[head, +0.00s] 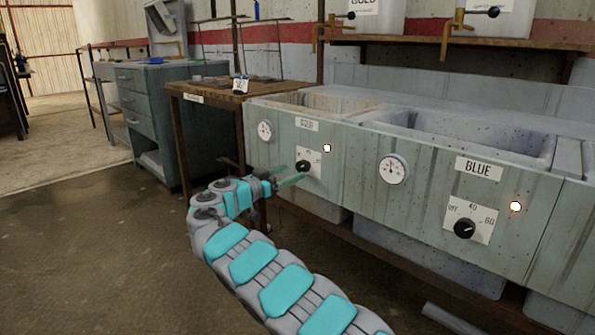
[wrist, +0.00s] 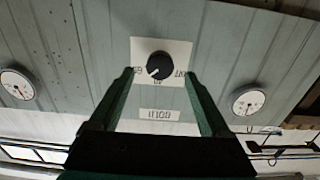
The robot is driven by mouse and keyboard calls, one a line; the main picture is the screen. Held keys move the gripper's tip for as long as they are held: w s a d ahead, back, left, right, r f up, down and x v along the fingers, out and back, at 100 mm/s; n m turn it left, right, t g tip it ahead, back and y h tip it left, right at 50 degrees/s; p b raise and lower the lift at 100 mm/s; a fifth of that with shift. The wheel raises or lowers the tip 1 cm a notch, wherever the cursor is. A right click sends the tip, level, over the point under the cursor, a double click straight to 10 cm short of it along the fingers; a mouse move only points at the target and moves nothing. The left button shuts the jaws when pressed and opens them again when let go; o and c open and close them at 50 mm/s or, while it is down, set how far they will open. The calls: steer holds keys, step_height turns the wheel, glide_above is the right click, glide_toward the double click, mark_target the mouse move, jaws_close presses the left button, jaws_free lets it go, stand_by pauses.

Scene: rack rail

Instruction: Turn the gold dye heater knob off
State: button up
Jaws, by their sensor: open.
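The gold heater knob (head: 303,166) is a round black dial on a white plate, on the front of the left vat. In the wrist view, seen upside down, the knob (wrist: 160,65) has its white mark toward the lower left, between 40 and 60; OFF is on the right.
A lit lamp (head: 327,148) and a gauge (head: 265,131) flank the gold knob. The blue vat to the right has its own knob (head: 465,228), gauge (head: 392,169) and lit lamp (head: 515,206). A wooden table (head: 203,88) stands left. Open floor (head: 90,240) lies at the left.

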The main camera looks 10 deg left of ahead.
mark_target(300, 169)
steer(key=shift+x, duration=1.9)
jaws_close()
